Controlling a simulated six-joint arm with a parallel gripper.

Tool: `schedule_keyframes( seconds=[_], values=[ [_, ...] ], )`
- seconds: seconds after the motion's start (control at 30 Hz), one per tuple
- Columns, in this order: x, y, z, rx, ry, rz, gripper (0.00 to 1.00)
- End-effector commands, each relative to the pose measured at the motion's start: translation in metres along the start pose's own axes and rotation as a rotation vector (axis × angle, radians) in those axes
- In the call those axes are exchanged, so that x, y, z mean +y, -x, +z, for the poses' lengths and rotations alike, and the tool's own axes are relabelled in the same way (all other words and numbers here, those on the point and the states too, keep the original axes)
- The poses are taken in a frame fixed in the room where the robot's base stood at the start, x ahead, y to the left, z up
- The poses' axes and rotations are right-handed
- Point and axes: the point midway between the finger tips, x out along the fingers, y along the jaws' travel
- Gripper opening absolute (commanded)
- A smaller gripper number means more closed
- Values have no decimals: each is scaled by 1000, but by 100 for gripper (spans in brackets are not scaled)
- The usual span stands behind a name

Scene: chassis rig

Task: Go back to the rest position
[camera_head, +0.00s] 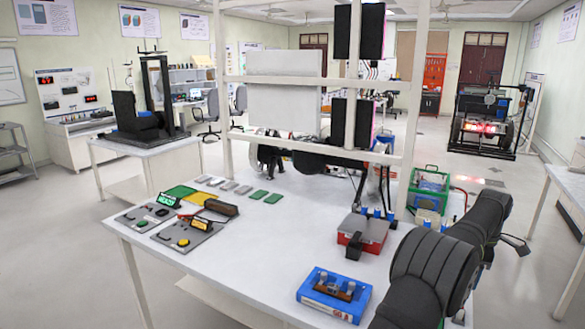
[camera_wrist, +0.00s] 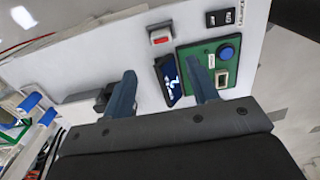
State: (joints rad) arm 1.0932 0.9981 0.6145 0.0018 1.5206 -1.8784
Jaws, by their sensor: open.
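My gripper (camera_wrist: 161,67) shows in the wrist view with two blue-grey fingers spread apart and nothing between them that is held. Its fingertips are over or in front of a white panel (camera_wrist: 135,50). A dark display module (camera_wrist: 170,80) and a green board (camera_wrist: 212,68) with a blue button are near the right finger; contact cannot be told.
The white table (camera_head: 240,270) carries a blue box (camera_head: 334,294), a red-and-grey box (camera_head: 362,234), two control panels (camera_head: 188,232), and several small grey and green plates (camera_head: 242,189). A green-framed crate (camera_head: 430,188) stands near my arm. The table's front middle is clear.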

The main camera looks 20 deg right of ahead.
Motion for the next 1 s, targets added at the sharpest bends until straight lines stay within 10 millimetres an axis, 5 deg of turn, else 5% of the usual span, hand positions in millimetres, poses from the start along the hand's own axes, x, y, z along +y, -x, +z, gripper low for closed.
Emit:
schedule_keyframes(
  seconds=[0.03, 0.57, 0.77, 1.0],
  values=[
    [-2, -19, -1, 4, 0, -14, 54],
    [-3, -125, -1, 4, 0, -11, 54],
    [-1, -75, -1, 2, 0, -5, 54],
    [-33, -50, 29, 2, -2, -8, 54]
  ],
)
